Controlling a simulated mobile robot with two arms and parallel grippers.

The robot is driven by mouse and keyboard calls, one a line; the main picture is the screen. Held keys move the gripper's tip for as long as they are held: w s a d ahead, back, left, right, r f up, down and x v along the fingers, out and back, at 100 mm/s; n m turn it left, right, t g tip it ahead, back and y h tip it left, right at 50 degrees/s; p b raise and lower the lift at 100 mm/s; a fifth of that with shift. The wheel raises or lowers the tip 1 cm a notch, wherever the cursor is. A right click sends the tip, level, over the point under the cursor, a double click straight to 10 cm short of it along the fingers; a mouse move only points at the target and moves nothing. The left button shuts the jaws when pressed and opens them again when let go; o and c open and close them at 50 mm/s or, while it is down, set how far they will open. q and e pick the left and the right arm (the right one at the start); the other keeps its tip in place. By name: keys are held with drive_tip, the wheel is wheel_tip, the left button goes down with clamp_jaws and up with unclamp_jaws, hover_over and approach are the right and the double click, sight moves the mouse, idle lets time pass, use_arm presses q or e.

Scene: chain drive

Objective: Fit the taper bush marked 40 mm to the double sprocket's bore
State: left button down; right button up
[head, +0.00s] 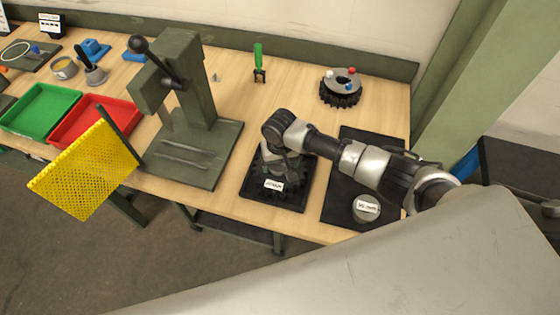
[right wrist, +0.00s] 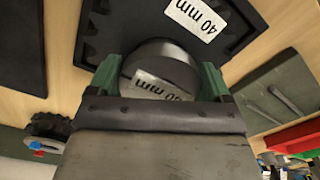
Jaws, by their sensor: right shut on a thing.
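My right gripper (right wrist: 160,82) is shut on a round grey taper bush (right wrist: 165,62), with green fingers on either side of it. A label on the bush reads upside down and is partly hidden; it ends in "0 mm". In the head view my right gripper (head: 283,158) is over a black tray (head: 292,204) holding a dark toothed sprocket (head: 258,172), and mostly hides the sprocket's middle. A white label (head: 273,185) there reads "40 mm" in the right wrist view (right wrist: 195,18). I cannot tell whether the bush touches the bore. My left gripper is out of view.
Another labelled round bush (head: 366,209) sits on a dark mat (head: 345,190) to the right. A toothed disc with coloured knobs (head: 341,88) stands behind. A green press (head: 188,110) and yellow mesh panel (head: 85,170) are left, beside red (head: 100,125) and green trays (head: 40,110).

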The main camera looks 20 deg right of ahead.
drive_tip(key=shift+f, duration=0.45)
drive_tip(key=o, duration=1.2)
wheel_tip(320, 180, up, 11)
drive_tip(key=shift+f+b, duration=0.1)
drive_tip(key=shift+b, duration=0.95)
